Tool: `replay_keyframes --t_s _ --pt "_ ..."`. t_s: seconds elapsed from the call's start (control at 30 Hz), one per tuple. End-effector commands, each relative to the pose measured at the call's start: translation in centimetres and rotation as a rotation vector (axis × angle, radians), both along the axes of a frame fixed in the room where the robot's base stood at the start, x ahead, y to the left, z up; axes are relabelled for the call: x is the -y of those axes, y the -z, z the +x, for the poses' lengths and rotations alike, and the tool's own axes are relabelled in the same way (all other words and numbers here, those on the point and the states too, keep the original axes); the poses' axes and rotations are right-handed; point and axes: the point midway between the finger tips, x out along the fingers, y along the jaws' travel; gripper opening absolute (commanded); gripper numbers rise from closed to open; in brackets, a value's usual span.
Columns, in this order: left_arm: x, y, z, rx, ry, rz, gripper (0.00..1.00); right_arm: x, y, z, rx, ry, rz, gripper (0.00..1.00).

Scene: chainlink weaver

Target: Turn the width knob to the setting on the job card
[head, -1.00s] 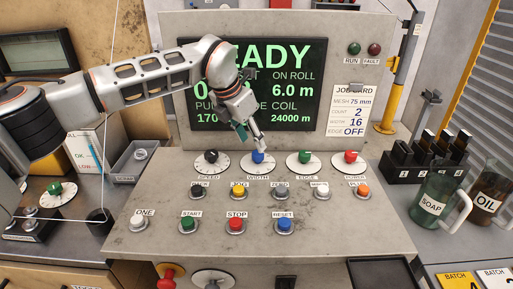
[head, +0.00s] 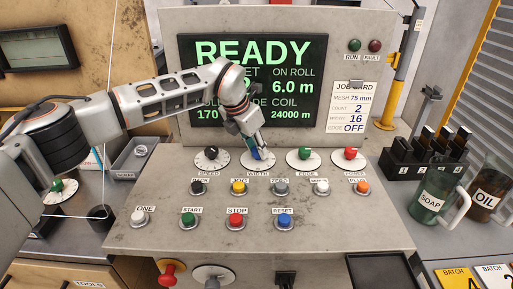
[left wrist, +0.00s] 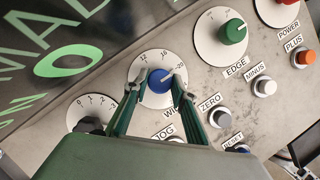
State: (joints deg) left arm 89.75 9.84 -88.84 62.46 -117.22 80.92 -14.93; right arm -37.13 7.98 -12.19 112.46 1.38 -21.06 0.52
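The blue width knob (left wrist: 159,92) sits on a white dial (left wrist: 151,70) with marks that include 12, 16 and 20. Its white pointer line tilts to the upper right, roughly toward the 20 side; the exact setting is hard to read. The job card (head: 354,108) reads WIDTH 16. My left gripper (head: 258,154) is down at the width dial and partly hides the knob in the head view. In the left wrist view its two green fingers (left wrist: 157,88) stand on either side of the knob, apart, with small gaps seeming to show. My right gripper is not in view.
The black speed knob (head: 211,154) is left of the width dial, and the green edge knob (head: 305,154) and red power knob (head: 351,154) are right. Push buttons, such as the yellow jog button (head: 238,187), line the panel in front. The screen (head: 300,60) reads READY.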

Motion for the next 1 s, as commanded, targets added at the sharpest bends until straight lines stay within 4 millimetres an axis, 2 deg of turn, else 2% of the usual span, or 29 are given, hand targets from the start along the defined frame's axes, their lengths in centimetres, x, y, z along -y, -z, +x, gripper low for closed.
replay_keyframes --t_s 0.27,0.43,1.0 --pt "0.0 0.0 0.0 0.0 -0.028 0.0 0.04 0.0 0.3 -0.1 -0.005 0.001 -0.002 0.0" --pt "0.1 -0.1 0.0 0.002 -0.105 0.001 0.04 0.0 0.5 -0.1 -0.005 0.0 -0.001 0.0" --pt "0.3 -0.1 -0.1 0.004 -0.562 0.0 0.04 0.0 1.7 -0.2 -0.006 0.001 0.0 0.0"
